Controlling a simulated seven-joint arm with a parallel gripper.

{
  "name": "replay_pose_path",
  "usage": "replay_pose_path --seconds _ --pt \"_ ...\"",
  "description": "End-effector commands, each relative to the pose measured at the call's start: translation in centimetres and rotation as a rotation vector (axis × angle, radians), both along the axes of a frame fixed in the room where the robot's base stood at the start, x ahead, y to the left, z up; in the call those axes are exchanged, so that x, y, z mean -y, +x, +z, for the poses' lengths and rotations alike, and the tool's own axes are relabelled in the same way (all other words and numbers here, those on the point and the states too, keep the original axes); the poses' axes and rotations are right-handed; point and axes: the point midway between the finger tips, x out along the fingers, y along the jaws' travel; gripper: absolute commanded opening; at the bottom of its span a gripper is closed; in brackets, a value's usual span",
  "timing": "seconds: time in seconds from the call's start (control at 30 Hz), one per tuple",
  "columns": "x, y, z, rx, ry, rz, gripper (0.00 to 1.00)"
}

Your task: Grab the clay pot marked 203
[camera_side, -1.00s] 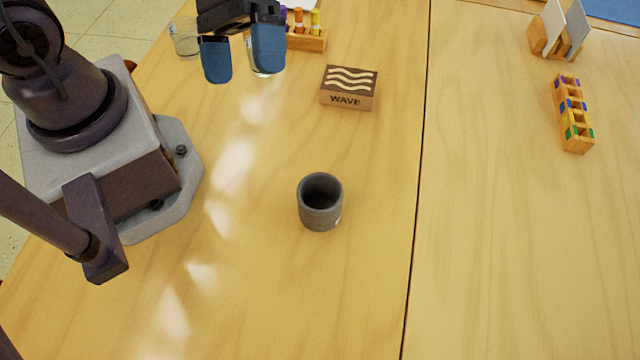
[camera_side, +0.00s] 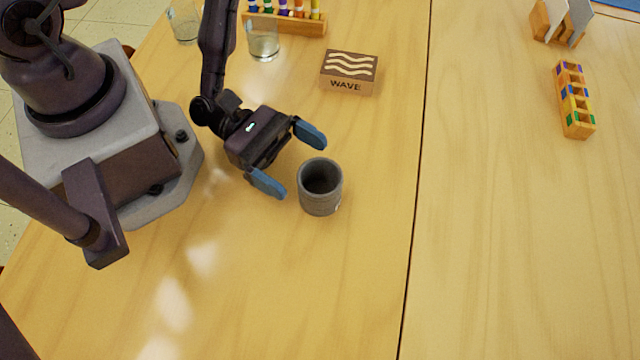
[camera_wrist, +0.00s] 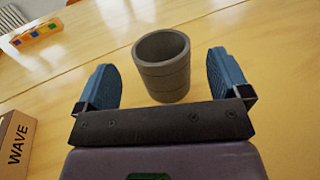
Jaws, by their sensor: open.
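A dark grey, ribbed clay pot (camera_side: 320,188) stands upright on the table, its open mouth up. A small pale mark shows low on its right side in the side view, too small to read. My gripper (camera_side: 290,161) is low over the table just left of the pot, open, with its blue fingers spread toward it. In the wrist view the pot (camera_wrist: 163,66) stands ahead, between the two blue fingers and slightly beyond them, with gaps on both sides. Nothing is in the jaws.
A wooden box marked WAVE (camera_side: 348,72) lies behind the pot. A clear glass (camera_side: 263,40) and a rack of coloured tubes (camera_side: 290,22) stand at the back. A coloured block holder (camera_side: 574,100) is at the far right. The table right and front of the pot is clear.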

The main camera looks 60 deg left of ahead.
Motion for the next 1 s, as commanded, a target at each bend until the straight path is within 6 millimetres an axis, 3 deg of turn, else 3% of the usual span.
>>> replay_pose_path --seconds 0.33,0.67,0.77,0.93,1.0 --pt "3.8 1.5 0.0 0.001 -0.001 -0.003 0.95" --pt "4.4 1.8 0.0 -0.001 0.0 -0.002 0.95" --pt "4.4 1.8 0.0 -0.001 0.0 -0.002 0.76" --pt "4.4 1.8 0.0 0.0 0.0 -0.002 0.37" --pt "4.4 1.8 0.0 0.0 -0.001 -0.002 0.37"
